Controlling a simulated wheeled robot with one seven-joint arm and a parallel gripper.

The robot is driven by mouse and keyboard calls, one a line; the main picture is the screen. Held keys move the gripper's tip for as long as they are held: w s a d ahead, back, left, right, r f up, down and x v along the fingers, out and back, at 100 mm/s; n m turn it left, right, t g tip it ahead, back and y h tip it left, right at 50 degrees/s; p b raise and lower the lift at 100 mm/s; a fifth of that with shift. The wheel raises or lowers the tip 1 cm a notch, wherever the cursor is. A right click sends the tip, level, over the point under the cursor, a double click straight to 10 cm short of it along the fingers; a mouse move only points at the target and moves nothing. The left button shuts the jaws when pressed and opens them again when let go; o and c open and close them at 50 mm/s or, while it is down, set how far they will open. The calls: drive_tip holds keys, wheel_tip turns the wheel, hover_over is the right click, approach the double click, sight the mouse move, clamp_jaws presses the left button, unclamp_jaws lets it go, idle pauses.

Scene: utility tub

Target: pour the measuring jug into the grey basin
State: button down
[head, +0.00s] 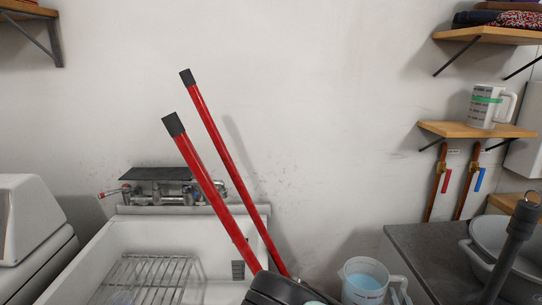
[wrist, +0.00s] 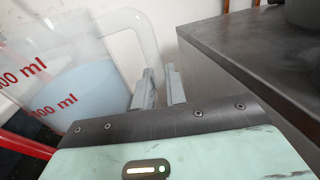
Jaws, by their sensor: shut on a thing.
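The measuring jug (head: 368,281) is translucent with pale blue liquid in it. It stands out upright at the bottom of the head view, left of the grey table. In the wrist view the jug (wrist: 60,75), with red ml marks, fills the left side. My gripper (wrist: 160,86) is shut on the jug's handle. What lies under the jug is out of view. The grey basin (head: 478,256) sits on the table at the right edge of the head view, partly cut off. A dark upright rod stands in front of it.
The table (head: 418,247) edge is close to the right of the jug. A white sink (head: 100,246) with a wire rack (head: 150,270) lies left. Red handles (head: 215,180) lean over it. A shelf (head: 470,130) holds a white jug with a green band.

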wheel_tip(320, 180, down, 5)
drive_tip(key=s+d+n+y, duration=0.1)
drive_tip(key=s+d+y, duration=0.1)
drive_tip(key=shift+s+d, duration=0.2)
drive_tip(key=shift+d, duration=0.05)
drive_tip(key=shift+r+p, duration=0.1)
drive_tip(key=shift+p, duration=0.3)
